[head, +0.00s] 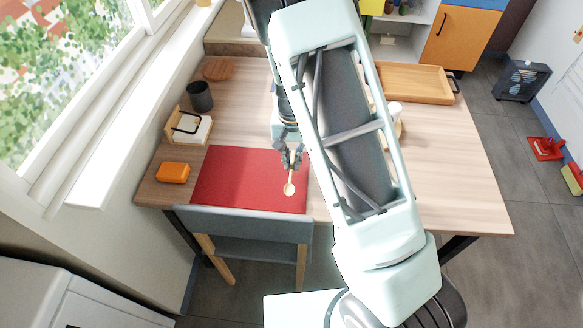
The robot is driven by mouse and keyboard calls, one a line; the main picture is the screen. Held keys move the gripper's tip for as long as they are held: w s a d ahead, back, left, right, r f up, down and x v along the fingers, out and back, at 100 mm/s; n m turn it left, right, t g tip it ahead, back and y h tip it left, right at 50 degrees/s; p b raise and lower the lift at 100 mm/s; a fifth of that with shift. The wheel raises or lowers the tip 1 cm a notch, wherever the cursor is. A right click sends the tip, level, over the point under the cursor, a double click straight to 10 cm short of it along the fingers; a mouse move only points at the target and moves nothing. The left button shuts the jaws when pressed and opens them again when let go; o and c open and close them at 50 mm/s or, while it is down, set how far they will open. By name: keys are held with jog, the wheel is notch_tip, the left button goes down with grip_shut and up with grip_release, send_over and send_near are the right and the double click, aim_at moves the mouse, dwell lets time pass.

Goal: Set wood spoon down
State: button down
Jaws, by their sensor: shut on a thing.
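The wood spoon (289,188) is small and light-coloured, with its round bowl pointing down toward the front of the picture. It shows over the red mat (228,182) near the mat's right part. My gripper (291,165) is shut on the spoon's upper end, which the fingers partly hide. I cannot tell whether the bowl touches the mat or hangs just above it.
The wooden table (455,175) also holds an orange block (173,172), a napkin holder (190,128), a dark cup (200,97), a round wooden board (218,68) and a wooden tray (415,84). A grey chair (245,222) stands at the front edge. The table's right side is clear.

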aim_at(291, 166)
jog(key=shift+s+a+f, duration=0.1)
jog(key=shift+f, duration=1.5)
jog(key=shift+f, duration=0.1)
jog(key=c, duration=2)
grip_release()
notch_tip(291, 166, up, 12)
jog(key=shift+r, duration=0.1)
